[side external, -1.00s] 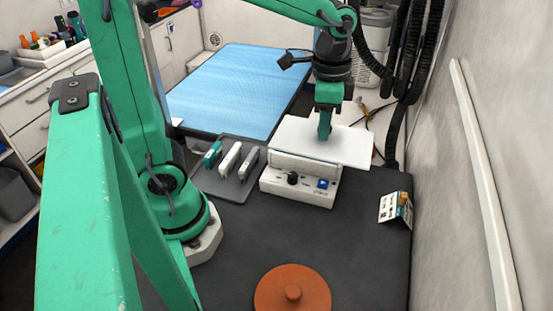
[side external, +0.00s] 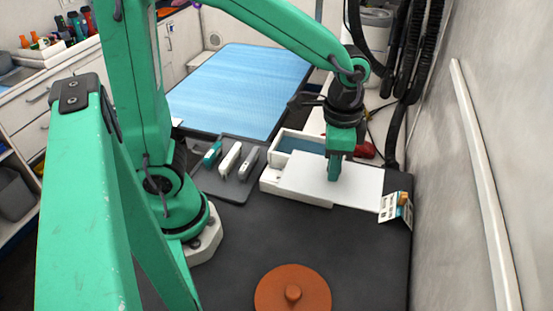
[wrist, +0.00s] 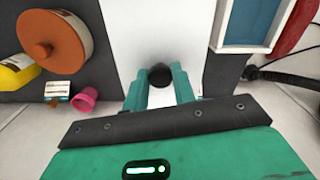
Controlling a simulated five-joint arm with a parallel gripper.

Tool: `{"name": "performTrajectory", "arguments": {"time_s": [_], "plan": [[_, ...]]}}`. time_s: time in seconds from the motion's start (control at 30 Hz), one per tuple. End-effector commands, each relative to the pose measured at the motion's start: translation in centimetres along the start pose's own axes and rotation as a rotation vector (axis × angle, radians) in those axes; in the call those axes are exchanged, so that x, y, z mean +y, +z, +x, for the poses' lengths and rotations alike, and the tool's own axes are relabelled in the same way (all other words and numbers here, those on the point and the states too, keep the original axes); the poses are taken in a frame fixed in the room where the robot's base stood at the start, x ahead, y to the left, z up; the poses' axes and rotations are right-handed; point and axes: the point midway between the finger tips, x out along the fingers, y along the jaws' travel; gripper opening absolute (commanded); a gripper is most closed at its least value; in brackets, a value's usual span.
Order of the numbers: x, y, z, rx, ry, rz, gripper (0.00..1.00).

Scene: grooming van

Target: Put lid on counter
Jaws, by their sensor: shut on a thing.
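The flat white lid (side external: 358,188) is in my gripper (side external: 334,176), which is shut on its dark knob; the knob shows between the fingers in the wrist view (wrist: 160,76). The lid looks about level. It hangs in front of and to the right of the open white box (side external: 270,182) in the side view, hiding much of the box's front. The box's blue inside shows. The dark grey counter (side external: 300,238) lies below. I cannot tell whether the lid touches it. The white lid also fills the middle of the wrist view (wrist: 150,30).
A round orange-brown knobbed piece (side external: 270,290) stands at the front. A small folded card (side external: 396,207) is close to the lid's right end. Several clippers (side external: 230,158) lie on a grey mat left of the box. A pink cup (wrist: 84,99) and yellow object (wrist: 18,72) show in the wrist view.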

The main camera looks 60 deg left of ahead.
Motion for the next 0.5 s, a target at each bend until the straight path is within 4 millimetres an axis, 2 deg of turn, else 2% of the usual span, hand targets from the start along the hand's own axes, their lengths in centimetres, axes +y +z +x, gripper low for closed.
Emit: {"name": "performTrajectory", "arguments": {"time_s": [0.03, 0.2, 0.3, 0.5], "plan": [[1.2, -0.2, 0.9, -0.005, 0.001, 0.008, 0.01], [4.2, -0.5, 3.4, -0.003, 0.000, 0.006, 0.01], [5.7, -0.5, 4.5, -0.003, 0.000, 0.005, 0.01], [7.2, -0.5, 5.7, 0.000, 0.000, 0.001, 0.01]]}}
